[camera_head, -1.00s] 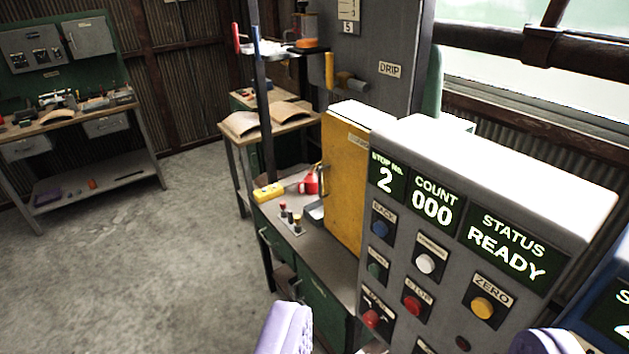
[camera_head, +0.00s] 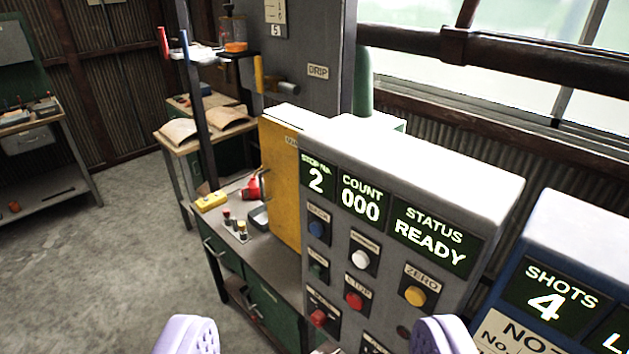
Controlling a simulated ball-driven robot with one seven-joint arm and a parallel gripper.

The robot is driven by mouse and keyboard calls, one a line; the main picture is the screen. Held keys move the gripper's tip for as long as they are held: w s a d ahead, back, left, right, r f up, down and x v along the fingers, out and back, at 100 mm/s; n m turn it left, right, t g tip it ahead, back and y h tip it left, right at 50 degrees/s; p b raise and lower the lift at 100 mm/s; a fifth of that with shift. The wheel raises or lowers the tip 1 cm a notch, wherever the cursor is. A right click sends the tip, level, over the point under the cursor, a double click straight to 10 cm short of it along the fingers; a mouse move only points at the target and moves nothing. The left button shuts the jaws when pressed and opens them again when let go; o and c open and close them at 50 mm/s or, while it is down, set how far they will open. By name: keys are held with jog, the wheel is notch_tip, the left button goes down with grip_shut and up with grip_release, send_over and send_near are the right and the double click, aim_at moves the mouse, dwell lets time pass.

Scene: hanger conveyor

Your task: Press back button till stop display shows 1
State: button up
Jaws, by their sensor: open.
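The grey control panel (camera_head: 385,160) stands in front of me, right of the middle. Its stop number display (camera_head: 317,179) reads 2. The blue back button (camera_head: 317,229) is just below that display, on the panel's left side; its label is blurred in this view. The count display (camera_head: 360,201) reads 000 and the status display (camera_head: 431,238) reads READY. My gripper (camera_head: 315,342) shows as two lilac fingers at the bottom edge, spread wide apart and empty. The fingers appear lower in the picture than the back button and do not visibly touch the panel.
Other buttons on the panel are white (camera_head: 360,259), red (camera_head: 354,300) and yellow (camera_head: 415,295). A blue panel (camera_head: 545,240) showing SHOTS 4 stands at right. A yellow box (camera_head: 280,180) is behind the panel. Open concrete floor (camera_head: 110,270) lies at left.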

jog(key=shift+c, duration=0.4)
grip_shut()
dwell(1.3)
